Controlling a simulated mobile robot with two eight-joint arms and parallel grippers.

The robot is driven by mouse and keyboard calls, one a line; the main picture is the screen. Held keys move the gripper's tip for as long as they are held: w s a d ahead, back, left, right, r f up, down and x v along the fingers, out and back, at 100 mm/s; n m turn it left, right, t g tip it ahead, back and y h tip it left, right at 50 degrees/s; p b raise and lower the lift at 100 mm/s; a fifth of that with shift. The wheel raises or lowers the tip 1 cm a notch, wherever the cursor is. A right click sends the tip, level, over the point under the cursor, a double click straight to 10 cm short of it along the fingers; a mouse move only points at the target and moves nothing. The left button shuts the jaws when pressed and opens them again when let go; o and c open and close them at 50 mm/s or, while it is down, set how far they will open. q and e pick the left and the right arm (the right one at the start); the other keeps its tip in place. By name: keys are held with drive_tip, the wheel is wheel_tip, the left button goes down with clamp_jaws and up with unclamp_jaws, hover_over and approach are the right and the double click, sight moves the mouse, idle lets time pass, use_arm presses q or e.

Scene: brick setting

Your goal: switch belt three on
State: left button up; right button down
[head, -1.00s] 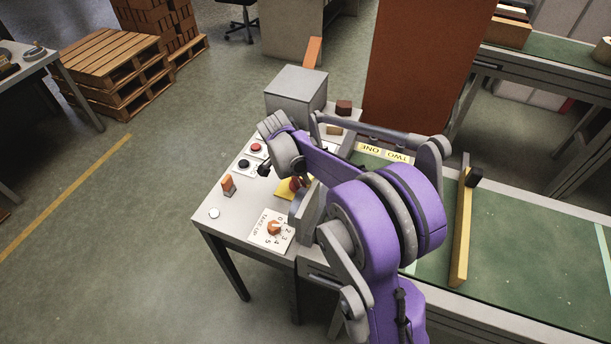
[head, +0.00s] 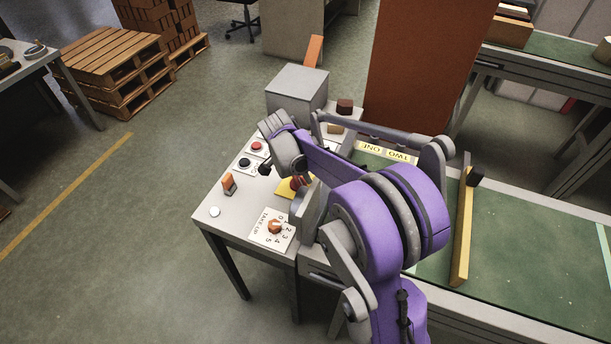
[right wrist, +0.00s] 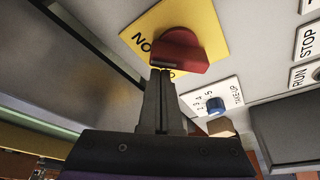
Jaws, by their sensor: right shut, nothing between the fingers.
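A red turn handle (right wrist: 178,50) sits on a yellow plate (right wrist: 205,18) in the right wrist view. In the head view the yellow plate (head: 284,188) and the red handle (head: 296,182) show partly behind my purple right arm, which hides the fingertips. No control marked as belt three is readable. My left gripper is not in view.
A grey box (head: 297,90) stands behind. A green belt (head: 530,265) lies right.

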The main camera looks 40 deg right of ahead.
drive_tip(key=d, duration=0.2)
drive_tip(key=s+d, duration=0.1)
drive_tip(key=shift+d+r, duration=0.25)
drive_tip(key=shift+r, duration=0.1)
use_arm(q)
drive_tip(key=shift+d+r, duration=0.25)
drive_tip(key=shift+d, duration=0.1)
use_arm(e)
drive_tip(key=v, duration=0.9)
drive_tip(key=shift+r, duration=0.15)
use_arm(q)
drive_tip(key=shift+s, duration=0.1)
use_arm(e)
drive_tip(key=shift+w+a, duration=0.1)
